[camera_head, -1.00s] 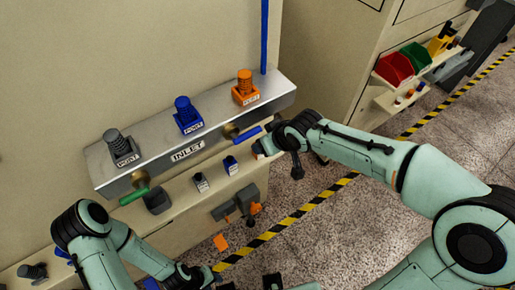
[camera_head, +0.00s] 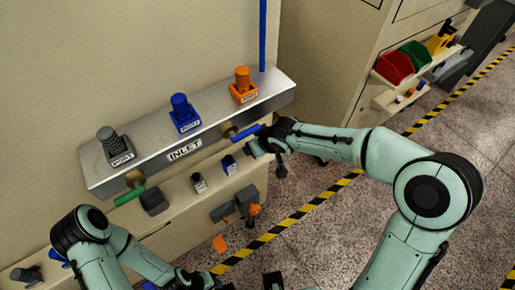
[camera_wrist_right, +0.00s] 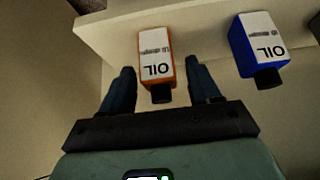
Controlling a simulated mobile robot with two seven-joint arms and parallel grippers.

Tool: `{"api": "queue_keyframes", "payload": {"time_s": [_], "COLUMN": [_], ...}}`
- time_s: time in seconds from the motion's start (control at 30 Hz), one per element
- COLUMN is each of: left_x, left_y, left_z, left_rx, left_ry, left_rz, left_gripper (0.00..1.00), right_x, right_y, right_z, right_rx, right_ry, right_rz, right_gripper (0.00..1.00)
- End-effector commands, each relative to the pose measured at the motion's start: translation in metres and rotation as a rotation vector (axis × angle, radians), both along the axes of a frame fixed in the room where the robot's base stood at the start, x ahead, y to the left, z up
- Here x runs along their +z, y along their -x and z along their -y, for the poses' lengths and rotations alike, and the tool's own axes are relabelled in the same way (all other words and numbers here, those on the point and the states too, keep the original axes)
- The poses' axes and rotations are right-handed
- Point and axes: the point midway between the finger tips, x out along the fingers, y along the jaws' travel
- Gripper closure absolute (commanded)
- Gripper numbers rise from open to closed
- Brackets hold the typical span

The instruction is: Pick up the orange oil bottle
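The orange oil bottle (camera_wrist_right: 156,65) has a white OIL label and a black cap. In the right wrist view it appears upside down at the edge of a pale shelf (camera_wrist_right: 105,30). My right gripper (camera_wrist_right: 160,68) is open, with one dark finger on each side of the bottle. A gap shows on the right side; the left finger is very close, and I cannot tell if it touches. In the head view my right gripper (camera_head: 262,147) is at the shelf's right end and hides the bottle. My left arm's end (camera_head: 200,279) is low in the picture; its fingers are not clear.
A blue oil bottle (camera_wrist_right: 258,50) stands beside the orange one, and it also shows in the head view (camera_head: 229,165). A grey bottle (camera_head: 199,182) stands further left. The metal INLET ledge (camera_head: 215,132) with three spindle ports overhangs above. A blue-handled valve (camera_head: 246,132) is close above my right gripper.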

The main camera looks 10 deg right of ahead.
Motion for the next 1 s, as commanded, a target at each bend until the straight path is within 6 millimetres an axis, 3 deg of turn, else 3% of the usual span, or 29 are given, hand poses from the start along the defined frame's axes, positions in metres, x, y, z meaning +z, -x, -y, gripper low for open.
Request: {"api": "queue_keyframes", "payload": {"time_s": [0.03, 0.13, 0.17, 0.57, 0.8, 1.0], "left_x": [0.0, 0.0, 0.0, 0.002, 0.009, 0.001], "left_y": [0.0, 0.0, 0.0, -0.001, -0.004, 0.0], "left_z": [0.0, 0.0, 0.0, 0.0, 0.0, 0.0], "left_rx": [0.0, 0.0, 0.0, 0.0, 0.0, 0.0], "left_ry": [0.0, 0.0, 0.0, 0.0, 0.0, 0.0], "left_rz": [0.0, 0.0, 0.0, 0.001, 0.006, 0.0], "left_gripper": [0.57, 0.57, 0.57, 0.57, 0.57, 0.57], "right_x": [0.0, 0.0, 0.0, 0.007, 0.037, 0.035], "right_y": [0.0, 0.0, 0.0, 0.0, -0.001, 0.039], "right_z": [0.0, 0.0, 0.0, 0.0, 0.0, 0.015], "right_rx": [0.0, 0.0, 0.0, 0.001, -0.001, -0.001], "right_ry": [0.0, 0.0, 0.0, 0.001, 0.0, 0.004], "right_rz": [0.0, 0.0, 0.0, 0.003, 0.005, 0.001], "right_gripper": [0.57, 0.89, 0.91, 0.91, 0.91, 0.91]}}
